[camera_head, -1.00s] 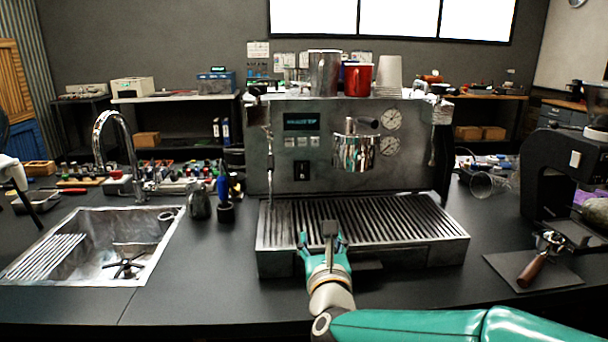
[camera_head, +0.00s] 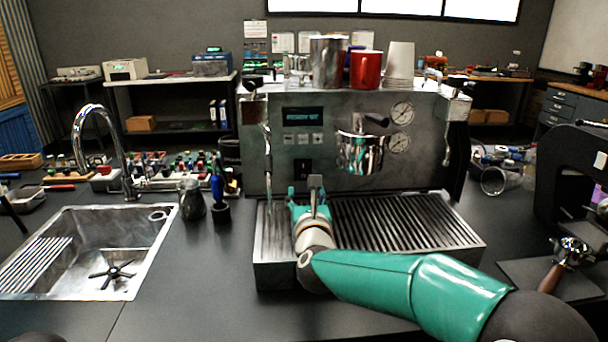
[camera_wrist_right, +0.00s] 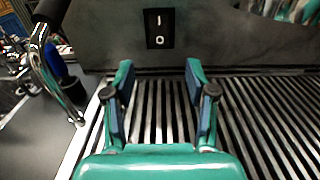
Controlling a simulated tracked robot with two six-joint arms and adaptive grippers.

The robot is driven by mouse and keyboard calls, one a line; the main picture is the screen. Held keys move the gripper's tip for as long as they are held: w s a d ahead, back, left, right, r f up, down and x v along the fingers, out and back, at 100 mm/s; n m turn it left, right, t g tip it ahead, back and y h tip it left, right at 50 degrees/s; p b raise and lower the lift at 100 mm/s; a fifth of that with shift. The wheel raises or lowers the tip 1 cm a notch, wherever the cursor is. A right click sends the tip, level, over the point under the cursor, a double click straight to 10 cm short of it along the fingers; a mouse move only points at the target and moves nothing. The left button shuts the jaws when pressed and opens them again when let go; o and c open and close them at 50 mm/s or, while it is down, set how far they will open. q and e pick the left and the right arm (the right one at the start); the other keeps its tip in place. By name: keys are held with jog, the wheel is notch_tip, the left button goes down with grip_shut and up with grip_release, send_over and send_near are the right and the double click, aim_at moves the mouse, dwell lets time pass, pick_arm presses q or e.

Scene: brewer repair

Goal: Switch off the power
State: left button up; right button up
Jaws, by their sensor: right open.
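The espresso machine (camera_head: 330,110) stands on the dark counter, a lit display on its front panel. Its black power switch (camera_wrist_right: 160,28), marked I above O, is on the lower front panel. In the head view the switch (camera_head: 302,167) shows just above my right gripper (camera_head: 310,195). My right gripper, also in the right wrist view (camera_wrist_right: 158,90), is open and empty. It is over the slatted drip tray (camera_head: 400,222), pointing at the panel, with its fingertips below the switch and apart from it. My left gripper is not in view.
A steam wand (camera_head: 267,165) hangs left of the switch. A portafilter (camera_head: 360,150) sits at the group head. Cups, including a red mug (camera_head: 365,70), stand on top. A sink (camera_head: 90,250) is at left, a grinder (camera_head: 565,185) at right.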

aim_at(304, 179)
jog(key=w+p, duration=0.2)
jog(key=w, duration=0.5)
grip_shut()
jog(key=f+t+b, duration=0.1)
jog(key=b, duration=0.5)
jog(key=shift+b, duration=0.35)
jog(key=shift+w+r+b, duration=0.1)
jog(key=shift+r+b, duration=0.15)
jog(key=shift+b, duration=0.2)
jog(key=shift+r, duration=0.15)
grip_release()
